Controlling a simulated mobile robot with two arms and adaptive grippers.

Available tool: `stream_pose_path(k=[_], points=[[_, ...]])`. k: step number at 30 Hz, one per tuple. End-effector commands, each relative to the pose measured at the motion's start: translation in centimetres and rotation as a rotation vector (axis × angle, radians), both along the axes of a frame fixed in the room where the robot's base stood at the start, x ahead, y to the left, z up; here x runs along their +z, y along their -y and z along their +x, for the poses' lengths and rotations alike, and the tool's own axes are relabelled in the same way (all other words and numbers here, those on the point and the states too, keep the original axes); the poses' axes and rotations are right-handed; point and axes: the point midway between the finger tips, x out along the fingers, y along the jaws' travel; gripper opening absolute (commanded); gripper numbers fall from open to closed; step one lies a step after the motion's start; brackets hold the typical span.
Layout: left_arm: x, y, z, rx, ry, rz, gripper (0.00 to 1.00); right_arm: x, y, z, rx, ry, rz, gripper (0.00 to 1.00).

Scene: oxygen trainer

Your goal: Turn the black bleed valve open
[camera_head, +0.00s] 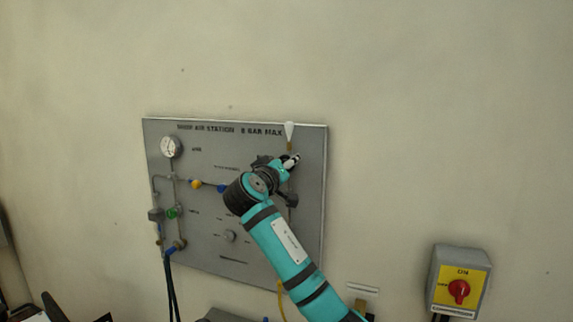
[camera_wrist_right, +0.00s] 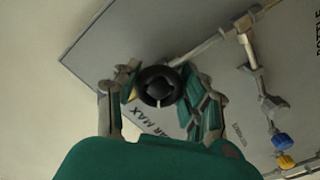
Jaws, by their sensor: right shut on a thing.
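The black bleed valve knob (camera_wrist_right: 160,86) is a round, dark wheel in the middle of the right wrist view. My right gripper (camera_wrist_right: 160,95) has a finger on each side of it and is shut on it. In the head view my right gripper (camera_head: 290,162) is at the upper right part of the grey air station panel (camera_head: 270,240). It hides the knob there, so I cannot tell how far the valve is turned. My left gripper is not in view.
The panel carries a pressure gauge (camera_head: 170,146), a yellow valve (camera_head: 196,184), a green valve (camera_head: 172,212) and a round knob (camera_head: 229,236). A red switch (camera_head: 458,290) sits on a box at the lower right.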

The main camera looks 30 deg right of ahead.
Motion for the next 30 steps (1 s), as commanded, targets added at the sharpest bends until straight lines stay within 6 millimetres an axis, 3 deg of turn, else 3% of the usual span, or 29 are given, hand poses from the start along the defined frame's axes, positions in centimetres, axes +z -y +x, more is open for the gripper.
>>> stream_pose_path(k=[17,30], points=[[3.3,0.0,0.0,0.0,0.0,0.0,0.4,0.4,0.0,0.0,0.002,-0.449,-0.32,0.1],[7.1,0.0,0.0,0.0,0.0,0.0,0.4,0.7,0.0,-0.1,0.002,-0.79,-0.563,0.1]])
